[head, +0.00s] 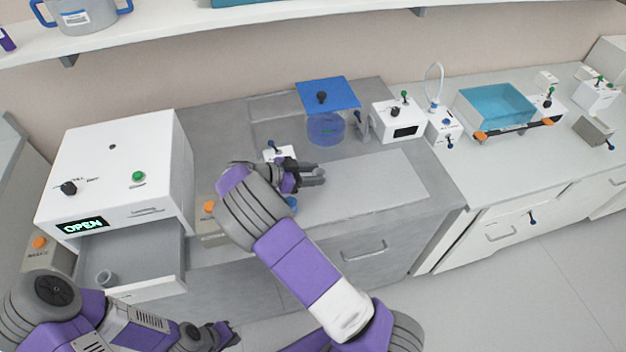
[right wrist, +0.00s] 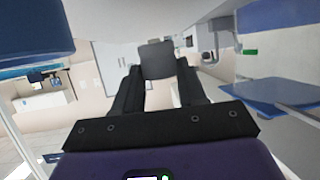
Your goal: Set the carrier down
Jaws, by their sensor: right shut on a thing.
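My right gripper (head: 312,176) is above the grey worktop, pointing right in the head view. In the right wrist view its two dark fingers (right wrist: 158,90) are shut on a small grey block (right wrist: 157,58), which I take to be the carrier. In the head view the block is hard to tell apart from the fingertips. I cannot tell whether it touches a surface. My left gripper (head: 226,336) is low at the bottom left, in front of the cabinets; its finger opening is unclear.
A white machine (head: 118,165) reads OPEN, with its drawer (head: 140,262) out and a small grey cup (head: 106,278) inside. A clear vessel (head: 326,128) stands under a blue plate (head: 328,93). A pale panel (head: 385,185) on the worktop's right is bare. A teal basin (head: 495,105) stands farther right.

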